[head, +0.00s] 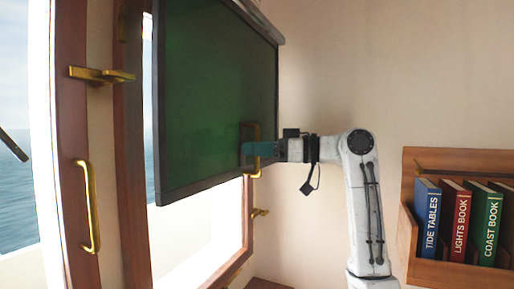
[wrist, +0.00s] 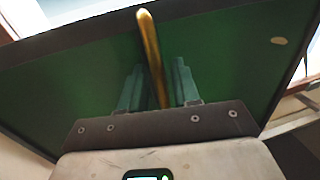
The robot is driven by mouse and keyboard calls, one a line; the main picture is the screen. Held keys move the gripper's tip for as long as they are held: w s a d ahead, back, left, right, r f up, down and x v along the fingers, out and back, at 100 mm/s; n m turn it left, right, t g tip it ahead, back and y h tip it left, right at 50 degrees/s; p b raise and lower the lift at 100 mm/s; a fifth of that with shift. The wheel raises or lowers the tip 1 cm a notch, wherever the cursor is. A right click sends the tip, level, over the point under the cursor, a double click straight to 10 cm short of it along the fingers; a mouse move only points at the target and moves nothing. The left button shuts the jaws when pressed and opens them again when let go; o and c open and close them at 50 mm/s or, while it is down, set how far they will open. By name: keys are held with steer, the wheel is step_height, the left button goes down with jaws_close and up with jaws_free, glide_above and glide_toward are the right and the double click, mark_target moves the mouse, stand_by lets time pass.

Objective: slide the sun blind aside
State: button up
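The sun blind is a dark green panel (head: 205,90) in a black frame, hanging across the window on the left in the head view. Its green face (wrist: 235,60) fills much of the wrist view. A vertical brass handle (wrist: 150,45) stands out from the blind near its right side; it also shows in the head view (head: 257,131). My gripper (head: 248,149) is at this handle, its teal fingers level with the handle's middle. In the wrist view my gripper (wrist: 158,88) has one finger on each side of the handle, with narrow gaps showing, so it is open around it.
A wooden rack (head: 462,160) with blue, red and green books stands on the right wall. A brass handle (head: 90,205) and brass latch (head: 100,75) are on the wooden window frame at left.

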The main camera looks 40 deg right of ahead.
jaws_close()
stand_by(0.4)
